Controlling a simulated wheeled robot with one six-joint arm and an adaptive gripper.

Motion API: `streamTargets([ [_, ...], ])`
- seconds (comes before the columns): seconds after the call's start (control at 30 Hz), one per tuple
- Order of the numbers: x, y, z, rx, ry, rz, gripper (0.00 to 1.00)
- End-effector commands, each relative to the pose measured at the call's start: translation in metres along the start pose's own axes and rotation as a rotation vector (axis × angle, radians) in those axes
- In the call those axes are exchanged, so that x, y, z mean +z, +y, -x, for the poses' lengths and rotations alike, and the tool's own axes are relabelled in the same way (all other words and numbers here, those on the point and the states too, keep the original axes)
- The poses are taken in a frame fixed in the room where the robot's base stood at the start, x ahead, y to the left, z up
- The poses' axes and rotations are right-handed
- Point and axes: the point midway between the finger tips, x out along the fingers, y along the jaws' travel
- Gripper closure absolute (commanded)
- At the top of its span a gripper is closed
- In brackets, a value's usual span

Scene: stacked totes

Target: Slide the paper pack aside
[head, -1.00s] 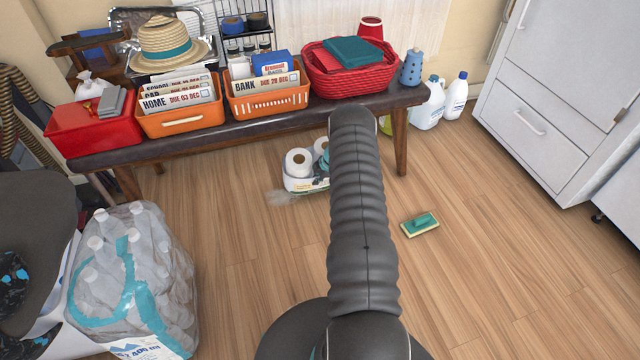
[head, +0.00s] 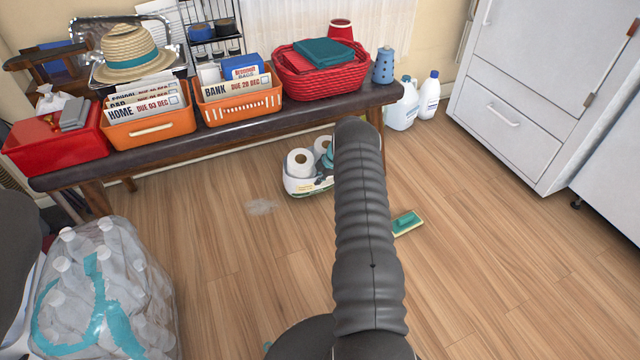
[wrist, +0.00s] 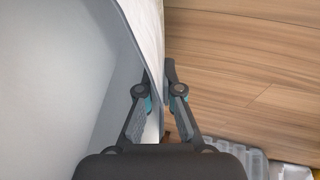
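The paper pack (head: 300,186) stands on the floor under the bench in the head view, an open white pack with toilet rolls (head: 299,161) in its top. My arm covers its right side. My gripper is hidden behind the arm in the head view. In the wrist view my gripper (wrist: 159,77) has its two fingers close together on either side of a thin edge. The contact at the fingertips is partly hidden.
A pale dusty patch (head: 262,206) lies on bare floor left of the pack. A green sponge (head: 405,222) lies to the right. The bench (head: 160,152) stands above and behind the pack. Wrapped bottles (head: 105,290) stand at lower left; white cabinets (head: 510,120) stand at right.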

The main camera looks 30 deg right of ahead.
Motion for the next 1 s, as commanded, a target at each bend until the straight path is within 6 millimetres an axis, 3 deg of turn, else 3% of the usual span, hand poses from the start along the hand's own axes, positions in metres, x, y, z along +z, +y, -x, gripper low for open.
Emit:
streamTargets([
  [0.4,0.000,0.003,0.001,0.000,0.001,0.005,1.00],
  [0.57,0.000,0.003,0.001,0.000,0.001,0.006,0.65],
  [0.87,-0.002,0.002,0.000,-0.002,0.002,0.007,0.65],
  [1.0,-0.001,0.003,0.010,-0.001,0.002,0.007,0.65],
])
